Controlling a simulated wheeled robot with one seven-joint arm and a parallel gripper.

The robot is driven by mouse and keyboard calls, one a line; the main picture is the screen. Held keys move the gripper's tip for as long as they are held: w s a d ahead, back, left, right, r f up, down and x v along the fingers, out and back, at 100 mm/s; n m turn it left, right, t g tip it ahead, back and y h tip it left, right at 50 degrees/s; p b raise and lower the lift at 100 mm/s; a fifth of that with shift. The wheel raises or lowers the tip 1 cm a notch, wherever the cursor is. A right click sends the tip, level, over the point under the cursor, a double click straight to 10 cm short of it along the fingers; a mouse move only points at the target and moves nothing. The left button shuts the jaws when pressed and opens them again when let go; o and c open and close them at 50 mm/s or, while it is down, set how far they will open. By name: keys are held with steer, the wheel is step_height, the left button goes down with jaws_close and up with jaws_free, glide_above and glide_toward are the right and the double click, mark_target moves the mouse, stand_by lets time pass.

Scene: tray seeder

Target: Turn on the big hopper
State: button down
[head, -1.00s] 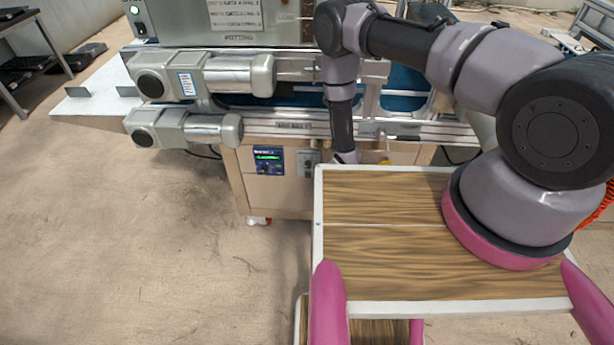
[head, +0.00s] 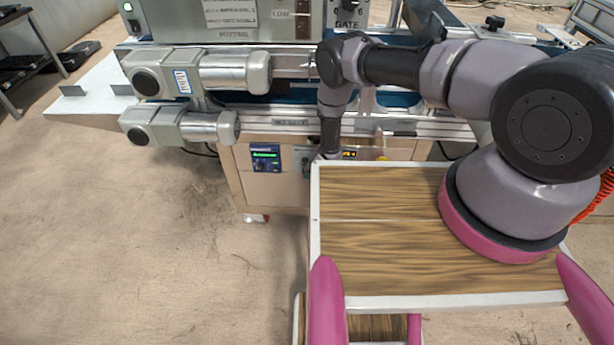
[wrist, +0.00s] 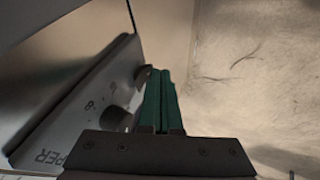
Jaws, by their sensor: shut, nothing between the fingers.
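A grey control panel (wrist: 75,105) with lettering ending in "PPER" fills the left of the wrist view. It carries a dark knob (wrist: 115,119) and a second dark knob (wrist: 142,77) near its far edge. My gripper (wrist: 160,72) has green fingers pressed together, with nothing between them. Its tips are beside the far knob; I cannot tell whether they touch it. In the head view, the grey panel (head: 303,156) shows only partly beside my arm's end on the machine front.
A blue control box (head: 265,158) with a green display sits left of the panel on the beige cabinet (head: 290,190). Two grey motors (head: 200,75) stick out at upper left. My wooden-topped base lies before the cabinet.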

steer(key=shift+w+f, duration=0.35)
steer(key=shift+f, duration=0.05)
steer(key=shift+r, duration=0.15)
